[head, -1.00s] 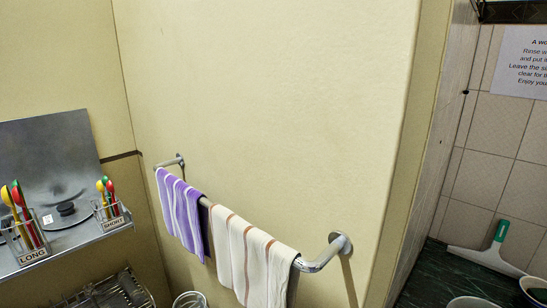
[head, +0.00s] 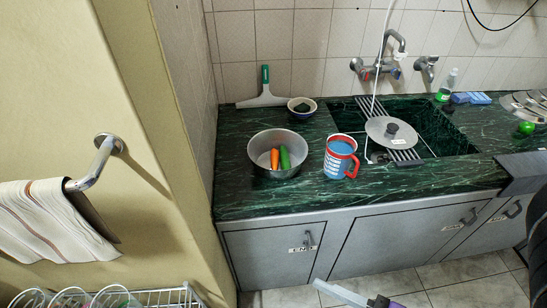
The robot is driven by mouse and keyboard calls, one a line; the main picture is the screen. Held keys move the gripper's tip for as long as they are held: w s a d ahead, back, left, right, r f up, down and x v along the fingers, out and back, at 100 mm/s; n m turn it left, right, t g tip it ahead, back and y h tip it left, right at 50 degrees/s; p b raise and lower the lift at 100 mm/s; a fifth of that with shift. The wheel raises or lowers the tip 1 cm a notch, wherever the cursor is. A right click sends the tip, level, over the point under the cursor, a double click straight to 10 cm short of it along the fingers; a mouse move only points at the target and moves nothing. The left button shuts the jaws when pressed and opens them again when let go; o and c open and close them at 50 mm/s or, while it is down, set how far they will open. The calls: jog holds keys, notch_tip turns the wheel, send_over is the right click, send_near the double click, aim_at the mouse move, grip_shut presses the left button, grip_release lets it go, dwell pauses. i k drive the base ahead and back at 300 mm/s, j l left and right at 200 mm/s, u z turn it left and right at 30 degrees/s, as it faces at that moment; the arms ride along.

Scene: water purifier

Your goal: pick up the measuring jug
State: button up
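The measuring jug (head: 341,157) stands upright on the dark green marble counter (head: 320,197). It is red and blue with light markings on its side, and its handle points to the right. It stands between a metal pot and the sink. No gripper can be made out in the head view.
A metal pot (head: 259,162) with a carrot and a green vegetable is left of the jug. Behind are a small bowl (head: 302,116) and a squeegee (head: 263,97). A lid (head: 391,139) lies over the sink (head: 436,127). A wall with a towel rail (head: 92,168) borders the left.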

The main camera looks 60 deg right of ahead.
aim_at(341, 149)
jog(key=k+z, duration=0.15)
jog(key=z, duration=1)
